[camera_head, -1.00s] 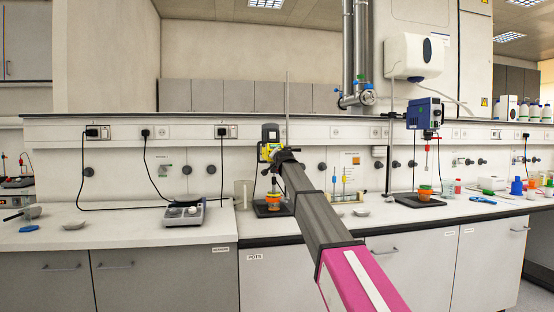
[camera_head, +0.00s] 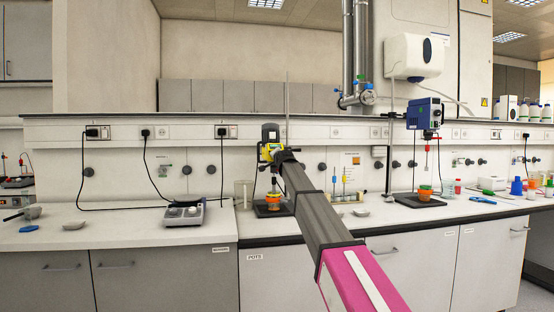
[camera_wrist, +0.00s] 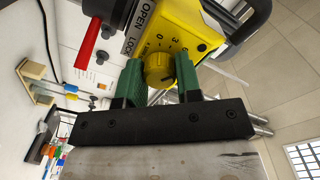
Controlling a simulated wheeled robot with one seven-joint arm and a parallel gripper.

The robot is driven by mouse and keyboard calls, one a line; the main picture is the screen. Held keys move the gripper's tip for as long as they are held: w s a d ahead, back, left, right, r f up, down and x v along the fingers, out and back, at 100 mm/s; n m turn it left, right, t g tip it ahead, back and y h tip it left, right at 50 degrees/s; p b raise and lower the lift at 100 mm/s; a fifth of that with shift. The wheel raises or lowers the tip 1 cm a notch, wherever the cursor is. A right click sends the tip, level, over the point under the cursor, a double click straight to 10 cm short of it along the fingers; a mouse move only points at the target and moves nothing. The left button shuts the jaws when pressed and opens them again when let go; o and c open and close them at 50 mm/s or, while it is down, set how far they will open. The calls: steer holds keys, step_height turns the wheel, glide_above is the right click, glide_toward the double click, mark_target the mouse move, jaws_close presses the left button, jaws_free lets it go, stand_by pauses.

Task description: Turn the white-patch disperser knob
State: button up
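The yellow and black disperser (camera_head: 270,142) hangs on a stand above an orange pot (camera_head: 273,199) on the middle bench. In the wrist view its yellow body (camera_wrist: 195,30) carries a round yellow knob (camera_wrist: 159,70) with printed numbers around it. My gripper (camera_wrist: 161,75) has its green fingers on the left and right sides of the knob, apparently touching it. The finger pads and contact faces are partly hidden. A red lever (camera_wrist: 87,42) and the words OPEN and LOCK show beside the body.
A blue stirrer (camera_head: 424,114) stands to the right over another orange pot (camera_head: 425,193). A hotplate (camera_head: 184,213) sits to the left, and a vial rack (camera_head: 345,197) just right of the disperser. Bench fronts and drawers lie below.

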steer(key=o, duration=0.4)
steer(key=shift+c, duration=0.2)
steer(key=v, duration=1)
steer(key=shift+s, duration=0.4)
steer(key=shift+d, duration=0.15)
